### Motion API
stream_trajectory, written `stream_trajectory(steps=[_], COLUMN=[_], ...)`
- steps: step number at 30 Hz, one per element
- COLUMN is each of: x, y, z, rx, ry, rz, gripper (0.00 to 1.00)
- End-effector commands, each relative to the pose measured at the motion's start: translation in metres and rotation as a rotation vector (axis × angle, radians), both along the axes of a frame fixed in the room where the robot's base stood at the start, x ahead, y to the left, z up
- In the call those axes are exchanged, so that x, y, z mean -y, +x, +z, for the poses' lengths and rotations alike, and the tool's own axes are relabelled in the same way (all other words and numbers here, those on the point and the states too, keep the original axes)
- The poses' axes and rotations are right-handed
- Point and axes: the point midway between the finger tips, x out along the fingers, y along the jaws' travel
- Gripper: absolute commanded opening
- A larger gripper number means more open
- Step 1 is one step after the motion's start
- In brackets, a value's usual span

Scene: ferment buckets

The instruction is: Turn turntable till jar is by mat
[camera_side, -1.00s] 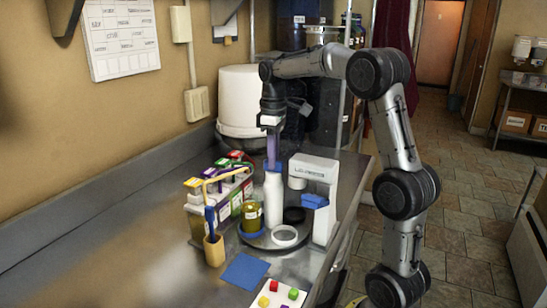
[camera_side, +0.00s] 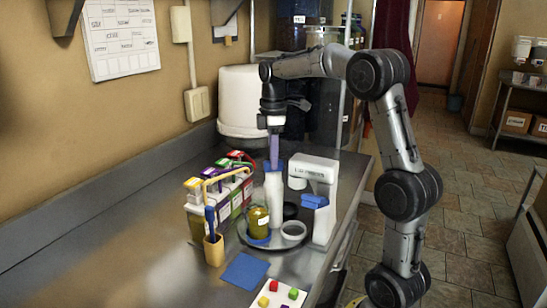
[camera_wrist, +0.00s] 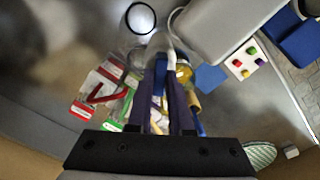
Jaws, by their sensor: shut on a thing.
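The turntable (camera_side: 270,249) is a low grey disc on the metal counter. The olive-green jar (camera_side: 257,222) stands at its front left, a blue disc under it. The jar shows partly in the wrist view (camera_wrist: 184,72). A white bottle (camera_side: 274,200) with a blue top (camera_side: 273,166) stands upright near the turntable's middle. My gripper (camera_side: 274,158) points down and is shut on the blue top; its fingers also show in the wrist view (camera_wrist: 165,95). The flat blue mat (camera_side: 245,271) lies in front of the turntable, apart from the jar.
A white stand-like device (camera_side: 325,200) is close on the right. Several cartons (camera_side: 222,195) and a tan holder (camera_side: 214,251) are on the left. A board with coloured blocks (camera_side: 278,295) lies in front.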

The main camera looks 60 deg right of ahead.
Motion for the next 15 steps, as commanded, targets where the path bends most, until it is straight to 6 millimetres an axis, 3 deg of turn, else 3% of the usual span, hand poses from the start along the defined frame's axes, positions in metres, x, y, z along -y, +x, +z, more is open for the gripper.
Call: stream_trajectory(steps=[15], x=[0.0002], y=[0.0001], z=[0.0013], rx=[0.003], ry=[-0.002], rz=[0.149], gripper=[0.0])
